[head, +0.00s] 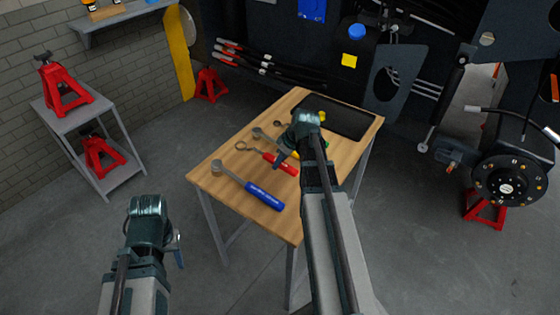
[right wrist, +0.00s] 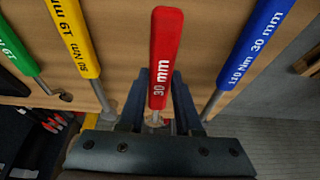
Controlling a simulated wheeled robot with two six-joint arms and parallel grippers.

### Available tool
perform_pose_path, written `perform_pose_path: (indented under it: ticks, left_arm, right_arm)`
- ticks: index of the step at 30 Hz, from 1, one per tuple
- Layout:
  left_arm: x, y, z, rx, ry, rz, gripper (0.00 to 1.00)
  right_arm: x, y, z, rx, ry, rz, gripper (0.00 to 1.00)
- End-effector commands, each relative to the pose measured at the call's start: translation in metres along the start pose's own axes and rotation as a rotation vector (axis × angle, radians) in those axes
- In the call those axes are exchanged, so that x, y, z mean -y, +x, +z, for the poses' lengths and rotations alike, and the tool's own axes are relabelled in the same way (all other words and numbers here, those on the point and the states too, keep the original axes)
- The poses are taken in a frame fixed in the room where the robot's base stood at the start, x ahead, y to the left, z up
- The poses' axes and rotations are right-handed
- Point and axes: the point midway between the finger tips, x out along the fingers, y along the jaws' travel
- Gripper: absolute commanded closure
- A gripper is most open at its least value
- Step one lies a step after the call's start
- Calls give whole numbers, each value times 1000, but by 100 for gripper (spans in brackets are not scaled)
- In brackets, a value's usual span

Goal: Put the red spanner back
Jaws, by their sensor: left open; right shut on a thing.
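The red spanner (head: 285,166) is over the wooden workbench (head: 225,208), its red handle pointing right and its grey ring end left. In the right wrist view its red handle (right wrist: 165,60), marked 30 mm, rises between the fingers. My right gripper (head: 283,157) is shut on it; its fingers also show in the right wrist view (right wrist: 155,112). I cannot tell whether the spanner touches the bench. My left gripper (head: 172,248) is open and empty, in front of the bench at the left.
A blue-handled wrench (head: 264,195) lies nearer the bench's front. A yellow-handled tool (right wrist: 75,38) and a green-handled one (right wrist: 15,52) lie on the red spanner's other side. A dark tray (head: 350,120) is at the bench's back. A grey cart (head: 72,118) with red stands is left.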

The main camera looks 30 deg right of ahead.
Motion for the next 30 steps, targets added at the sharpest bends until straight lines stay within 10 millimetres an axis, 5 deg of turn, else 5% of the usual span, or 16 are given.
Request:
perform_pose_path:
  ticks: [10,23,24,30]
  left_arm:
    - [-4,36,-2,0,0,0,50]
    - [-4,42,-2,0,0,0,50]
    - [-4,42,-2,0,0,0,50]
    - [-4,42,-2,0,0,0,50]
  right_arm:
    - [0,34,14,-1,0,0,100]
    - [0,39,16,-1,0,0,100]
    - [0,39,16,-1,0,0,65]
    - [0,39,16,0,0,0,32]
